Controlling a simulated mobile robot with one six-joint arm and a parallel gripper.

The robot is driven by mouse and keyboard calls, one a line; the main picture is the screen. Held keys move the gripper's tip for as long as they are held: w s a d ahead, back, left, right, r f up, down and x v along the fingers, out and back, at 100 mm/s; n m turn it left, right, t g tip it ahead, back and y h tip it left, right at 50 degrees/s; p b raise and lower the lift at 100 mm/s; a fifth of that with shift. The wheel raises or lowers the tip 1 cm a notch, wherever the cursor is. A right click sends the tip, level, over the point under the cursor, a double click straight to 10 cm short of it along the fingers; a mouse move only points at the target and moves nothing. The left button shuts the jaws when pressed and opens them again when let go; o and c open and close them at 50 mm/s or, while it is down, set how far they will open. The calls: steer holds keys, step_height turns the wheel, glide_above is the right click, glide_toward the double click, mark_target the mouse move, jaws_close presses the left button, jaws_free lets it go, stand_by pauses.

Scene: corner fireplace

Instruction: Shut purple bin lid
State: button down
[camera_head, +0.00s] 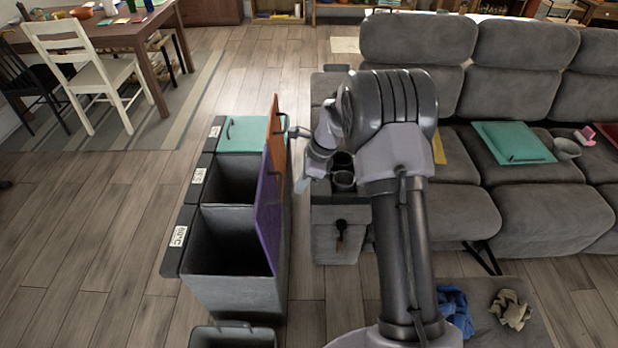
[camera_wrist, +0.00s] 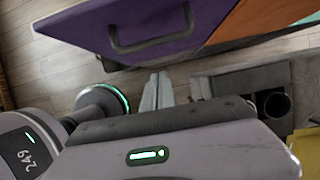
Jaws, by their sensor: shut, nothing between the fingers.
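The purple bin lid (camera_head: 268,218) stands open and nearly upright along the right side of the nearest bin compartment (camera_head: 232,240), whose dark inside shows. In the wrist view the purple lid (camera_wrist: 85,30) shows its outer face with a dark bar handle (camera_wrist: 150,42). My gripper (camera_head: 301,184) is on the right of the raised lids, between them and the sofa. In the wrist view the shut, empty fingers (camera_wrist: 157,92) point toward the floor beside the lid, with a gap visible between them and the handle.
The orange lid (camera_head: 276,140) also stands open over the middle compartment (camera_head: 232,178). The green lid (camera_head: 238,134) is closed. A grey sofa (camera_head: 540,210) with a cup-holder console (camera_head: 338,225) stands close on the right. A small dark bin (camera_head: 232,335) is in front. Floor on the left is clear.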

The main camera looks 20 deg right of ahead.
steer(key=a, duration=0.2)
steer(key=w+a, duration=0.1)
steer(key=shift+w+r+b, duration=0.1)
steer(key=shift+r+b, duration=0.2)
steer(key=shift+r, duration=0.1)
